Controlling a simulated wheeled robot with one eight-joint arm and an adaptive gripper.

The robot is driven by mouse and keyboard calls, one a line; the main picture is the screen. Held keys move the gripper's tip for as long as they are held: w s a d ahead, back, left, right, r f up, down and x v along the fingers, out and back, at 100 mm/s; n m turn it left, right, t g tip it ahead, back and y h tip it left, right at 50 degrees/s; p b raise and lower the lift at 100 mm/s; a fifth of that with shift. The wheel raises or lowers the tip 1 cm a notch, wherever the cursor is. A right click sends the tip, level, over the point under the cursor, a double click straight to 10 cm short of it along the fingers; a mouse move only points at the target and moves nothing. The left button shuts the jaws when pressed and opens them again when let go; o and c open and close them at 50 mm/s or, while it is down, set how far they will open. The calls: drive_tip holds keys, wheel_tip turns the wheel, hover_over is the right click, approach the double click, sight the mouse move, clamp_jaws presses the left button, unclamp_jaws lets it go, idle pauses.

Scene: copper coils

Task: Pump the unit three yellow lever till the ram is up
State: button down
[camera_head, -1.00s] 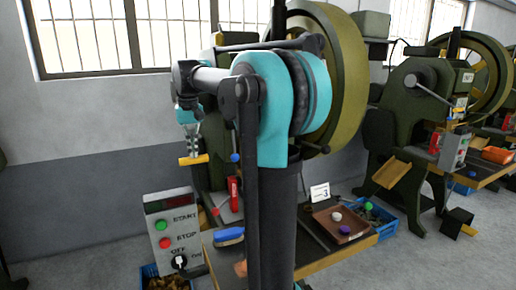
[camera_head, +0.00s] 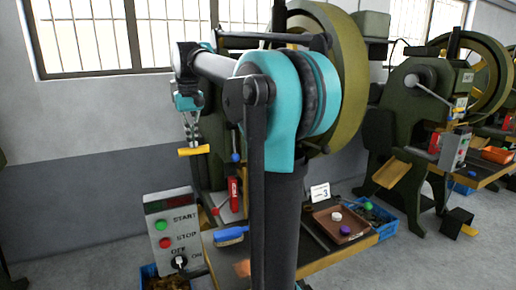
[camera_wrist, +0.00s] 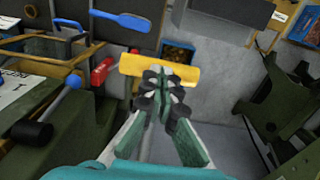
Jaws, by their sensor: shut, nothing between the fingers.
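My gripper (camera_head: 192,139) is shut, with its fingertips at the middle of the yellow lever grip (camera_head: 194,151), left of the green press. In the wrist view the yellow grip (camera_wrist: 185,76) lies crosswise just beyond the closed fingertips (camera_wrist: 163,80). The tips overlap it in the picture; I cannot tell whether they touch it. The lever's rod is not clearly visible. A white card ending in 3 (camera_head: 320,192) stands on the bench. My own arm covers much of the press, and I cannot make out the ram.
A control box (camera_head: 173,238) with green and red buttons stands below my gripper. A blue brush (camera_head: 230,234), a red object (camera_head: 233,190) and a brown tray (camera_head: 335,232) are on the bench. Another green press (camera_head: 405,130) stands at right. Grey wall fills the left.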

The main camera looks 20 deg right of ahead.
drive_tip(key=shift+f, duration=0.65)
drive_tip(key=shift+w, duration=0.1)
drive_tip(key=shift+w+f, duration=0.35)
drive_tip(key=shift+f, duration=0.55)
drive_tip(key=shift+w+f, duration=0.4)
drive_tip(key=shift+f, duration=0.45)
drive_tip(key=shift+w+f, duration=0.35)
drive_tip(key=shift+f, duration=0.55)
drive_tip(key=w+f, duration=0.1)
drive_tip(key=f, duration=0.1)
drive_tip(key=w+f, duration=0.2)
drive_tip(key=shift+w+f, duration=0.1)
drive_tip(key=shift+f, duration=0.25)
drive_tip(key=shift+w, duration=0.15)
